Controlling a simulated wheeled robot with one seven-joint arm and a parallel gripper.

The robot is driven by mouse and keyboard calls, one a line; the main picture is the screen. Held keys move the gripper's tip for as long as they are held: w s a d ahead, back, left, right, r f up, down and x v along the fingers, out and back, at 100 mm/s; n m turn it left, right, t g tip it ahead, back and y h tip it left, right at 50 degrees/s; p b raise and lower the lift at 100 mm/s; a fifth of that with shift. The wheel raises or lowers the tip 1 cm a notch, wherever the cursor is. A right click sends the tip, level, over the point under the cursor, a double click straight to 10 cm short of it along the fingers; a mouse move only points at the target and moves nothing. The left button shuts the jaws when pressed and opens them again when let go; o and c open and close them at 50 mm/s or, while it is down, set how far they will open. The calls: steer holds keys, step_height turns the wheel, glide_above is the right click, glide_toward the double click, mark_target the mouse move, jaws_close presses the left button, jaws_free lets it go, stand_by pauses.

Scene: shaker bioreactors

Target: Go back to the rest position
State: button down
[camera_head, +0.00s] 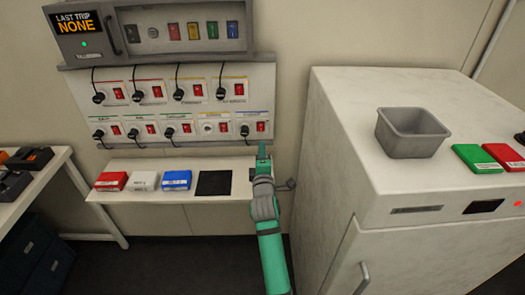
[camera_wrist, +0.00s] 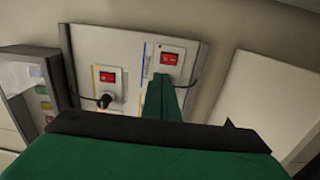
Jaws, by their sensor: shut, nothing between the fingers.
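My gripper (camera_head: 263,150) is shut and empty. In the head view it points up, its tip just below or in front of the rightmost lower outlet of the wall panel (camera_head: 150,112). My green arm rises from the bottom edge. In the wrist view my gripper's fingers (camera_wrist: 160,92) are together, close under a red switch (camera_wrist: 169,58). They hide part of the outlet there. Whether they touch the panel cannot be told.
A shelf (camera_head: 125,167) with red, white and blue blocks and a black pad lies below the panel. A white cabinet (camera_head: 334,170) with a grey bin (camera_head: 411,135) stands close at right. A box (camera_head: 150,30) reading "LAST TRIP NONE" is above. A table (camera_head: 50,165) is at left.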

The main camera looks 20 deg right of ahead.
steer(key=s+a+f+m+y, duration=0.1)
steer(key=s+a+f+m, duration=0.3)
steer(key=s+a+f, duration=0.7)
steer(key=s+a+f+m+y, duration=0.2)
steer(key=s+a+f+m, duration=0.3)
steer(key=s+a+f, duration=0.65)
steer(key=s+r+m+g+y, duration=0.1)
steer(key=s+r+m, duration=0.2)
steer(key=s, duration=1.5)
steer(key=s+r+m+g, duration=0.1)
steer(key=s+r+m, duration=0.2)
steer(key=s, duration=1.5)
steer(key=shift+r+y, duration=0.4)
steer(key=shift+r, duration=0.25)
steer(key=shift+d, duration=0.2)
